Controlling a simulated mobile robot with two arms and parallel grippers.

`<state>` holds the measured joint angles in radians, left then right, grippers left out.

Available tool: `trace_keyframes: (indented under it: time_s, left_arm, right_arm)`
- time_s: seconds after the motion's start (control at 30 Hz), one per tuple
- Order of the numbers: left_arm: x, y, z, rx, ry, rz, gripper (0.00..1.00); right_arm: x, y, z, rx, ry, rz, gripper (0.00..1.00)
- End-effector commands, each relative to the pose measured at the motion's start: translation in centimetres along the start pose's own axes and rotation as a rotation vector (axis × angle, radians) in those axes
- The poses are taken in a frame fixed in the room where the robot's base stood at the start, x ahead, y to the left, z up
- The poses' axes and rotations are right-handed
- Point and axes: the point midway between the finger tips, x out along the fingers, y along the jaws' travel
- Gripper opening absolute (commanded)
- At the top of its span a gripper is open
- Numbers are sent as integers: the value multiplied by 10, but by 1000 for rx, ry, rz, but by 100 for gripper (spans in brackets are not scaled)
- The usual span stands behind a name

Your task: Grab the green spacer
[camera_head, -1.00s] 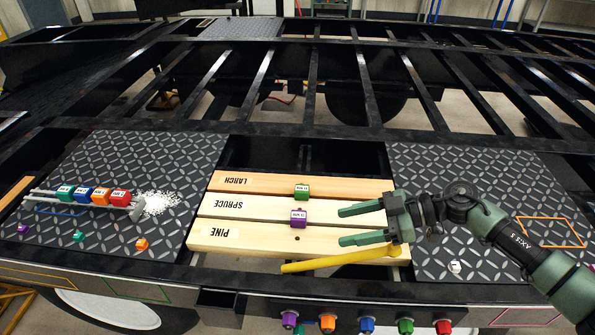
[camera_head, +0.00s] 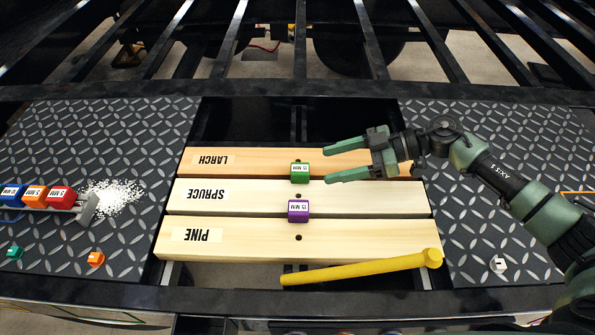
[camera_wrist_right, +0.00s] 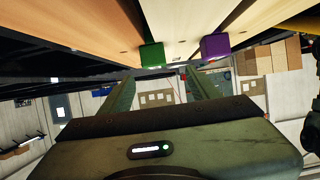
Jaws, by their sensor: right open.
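The green spacer (camera_head: 300,174) is a small block with a white label. It sits across the gap between the larch board (camera_head: 260,160) and the spruce board (camera_head: 250,195), and it also shows in the wrist view (camera_wrist_right: 152,56). My right gripper (camera_head: 328,164) is open and empty just right of it, its two fingers pointing left toward it. The fingertips look apart from the spacer. In the wrist view the spacer appears beyond the fingertips, nearer the left finger. My left gripper is not in view.
A purple spacer (camera_head: 298,209) sits between the spruce and pine boards, close to the green one. A yellow mallet (camera_head: 350,270) lies along the front of the pine board (camera_head: 230,246). Blue, orange and red blocks stand in a rack at left. Dark tread plates flank the boards.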

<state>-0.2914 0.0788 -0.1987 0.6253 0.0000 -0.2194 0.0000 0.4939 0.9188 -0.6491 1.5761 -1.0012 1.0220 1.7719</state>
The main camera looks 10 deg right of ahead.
Motion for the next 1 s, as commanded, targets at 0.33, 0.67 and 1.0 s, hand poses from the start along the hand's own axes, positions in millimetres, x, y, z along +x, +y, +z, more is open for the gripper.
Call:
trace_keyframes:
  time_s: [0.33,0.67,1.0]
  left_arm:
    - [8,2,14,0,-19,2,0]
    - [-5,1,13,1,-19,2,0]
    - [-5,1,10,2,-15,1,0]
  right_arm:
    - [26,0,11,-1,3,0,62]
    - [71,-2,8,1,3,-1,62]
    - [84,-2,10,0,0,1,62]
